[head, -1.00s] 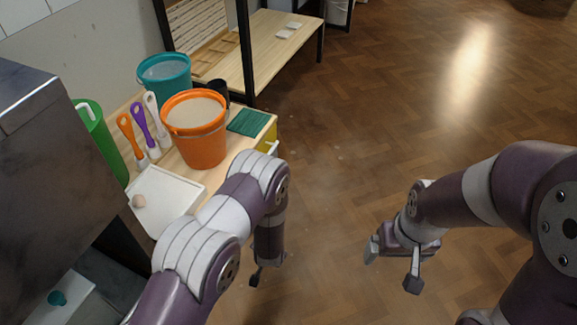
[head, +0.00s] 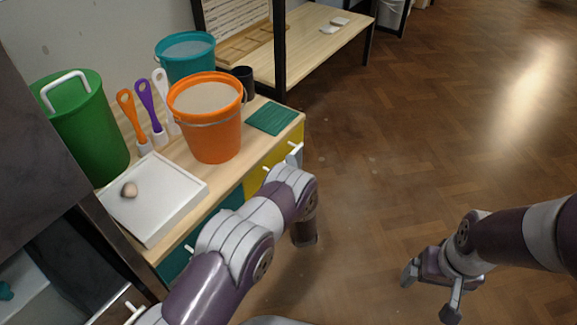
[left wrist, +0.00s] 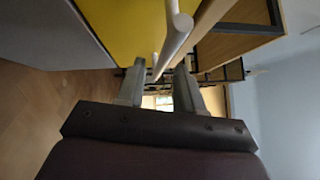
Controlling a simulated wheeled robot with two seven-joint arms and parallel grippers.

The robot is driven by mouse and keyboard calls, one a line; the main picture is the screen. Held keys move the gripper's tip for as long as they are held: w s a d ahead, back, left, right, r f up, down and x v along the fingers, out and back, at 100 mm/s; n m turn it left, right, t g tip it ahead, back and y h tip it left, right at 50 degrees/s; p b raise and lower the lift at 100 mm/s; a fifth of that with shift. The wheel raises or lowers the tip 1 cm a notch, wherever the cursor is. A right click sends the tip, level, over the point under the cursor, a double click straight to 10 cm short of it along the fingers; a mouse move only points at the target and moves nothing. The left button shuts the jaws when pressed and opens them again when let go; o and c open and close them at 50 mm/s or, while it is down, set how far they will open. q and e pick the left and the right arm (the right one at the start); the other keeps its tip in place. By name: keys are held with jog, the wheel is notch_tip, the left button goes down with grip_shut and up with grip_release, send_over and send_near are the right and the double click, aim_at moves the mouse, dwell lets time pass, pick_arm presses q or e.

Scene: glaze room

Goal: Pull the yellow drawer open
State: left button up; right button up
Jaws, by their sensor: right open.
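The yellow drawer (head: 289,158) is in the right end of the bench front, below the green pad, partly hidden by my left arm. No gap shows around its front. Its white bar handle (head: 294,153) sticks out. In the left wrist view the yellow front (left wrist: 130,30) fills the top, and the handle (left wrist: 172,42) runs toward the space between the fingers of my left gripper (left wrist: 158,88). These fingers are apart; whether they touch the handle I cannot tell. In the head view my left arm hides that gripper. My right gripper (head: 428,292) is open and empty above the floor.
On the bench stand an orange bucket (head: 212,135), a teal bucket (head: 190,70), a green canister (head: 90,135), brushes and a white tray (head: 175,190). A teal drawer front (head: 222,205) is left of the yellow one. Floor to the right is clear.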

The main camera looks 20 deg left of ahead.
pick_arm(q)
jog(key=b+x, duration=0.1)
jog(key=x, duration=0.1)
jog(key=shift+w+a+f, duration=0.1)
jog(key=shift+w+a, duration=0.05)
jog(key=shift+w, duration=0.15)
jog(key=shift+w+a+r, duration=0.15)
jog(key=shift+w+r, duration=0.05)
jog(key=shift+w, duration=0.1)
pick_arm(e)
jog(key=shift+f, duration=0.95)
